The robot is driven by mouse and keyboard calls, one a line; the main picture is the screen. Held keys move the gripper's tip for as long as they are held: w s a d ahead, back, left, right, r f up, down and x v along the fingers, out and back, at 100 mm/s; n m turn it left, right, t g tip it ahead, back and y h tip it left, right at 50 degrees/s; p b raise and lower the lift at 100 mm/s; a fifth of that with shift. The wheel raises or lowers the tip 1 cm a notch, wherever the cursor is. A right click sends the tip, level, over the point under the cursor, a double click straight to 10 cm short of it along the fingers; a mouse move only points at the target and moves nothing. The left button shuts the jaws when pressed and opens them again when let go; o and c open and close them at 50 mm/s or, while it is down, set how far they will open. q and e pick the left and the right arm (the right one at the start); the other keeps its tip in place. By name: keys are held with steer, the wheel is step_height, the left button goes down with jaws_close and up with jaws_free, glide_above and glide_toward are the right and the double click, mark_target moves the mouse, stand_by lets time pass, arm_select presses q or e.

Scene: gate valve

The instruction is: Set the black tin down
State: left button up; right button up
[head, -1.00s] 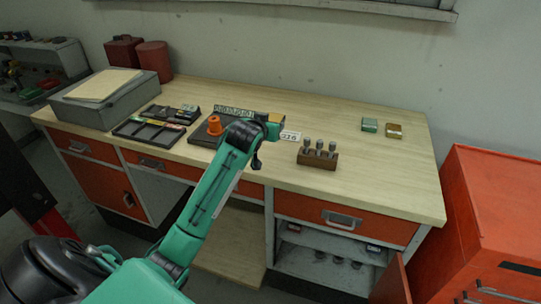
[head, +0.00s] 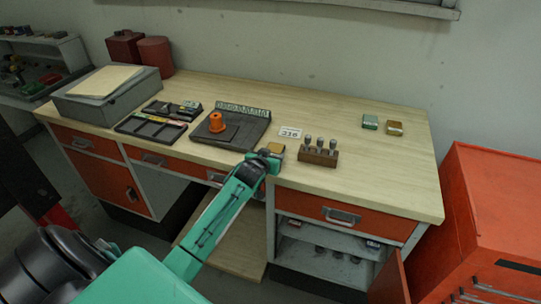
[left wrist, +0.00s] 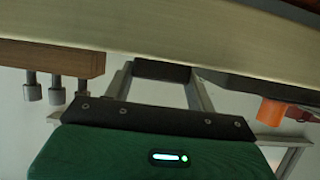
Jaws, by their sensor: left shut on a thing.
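My left gripper (head: 270,154) is over the front part of the bench, between the dark board and the wooden block. In the left wrist view its two fingers (left wrist: 162,85) are shut on the black tin (left wrist: 162,71), whose dark side shows between the fingertips. In the head view a small tan-topped piece of the tin (head: 273,149) shows at the gripper's end. The wrist view is upside down, and I cannot tell whether the tin touches the bench top. My right gripper is not in view.
The wooden bench (head: 376,170) has a dark board (head: 247,133) with an orange piece (head: 216,122), a number card (head: 290,132) and a wooden block (head: 318,157) with metal pegs. Green (head: 370,122) and brown (head: 395,127) tins stand back right. The right front is clear.

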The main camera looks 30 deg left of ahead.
arm_select(q)
steer(key=shift+f, duration=0.1)
steer(key=o, duration=1.1)
steer(key=shift+r, duration=0.2)
steer(key=shift+s+d, duration=0.1)
steer(key=shift+s, duration=0.2)
steer(key=b+v, duration=0.2)
steer(key=v, duration=0.9)
steer(key=shift+s+r, duration=0.1)
steer(key=shift+s, duration=0.1)
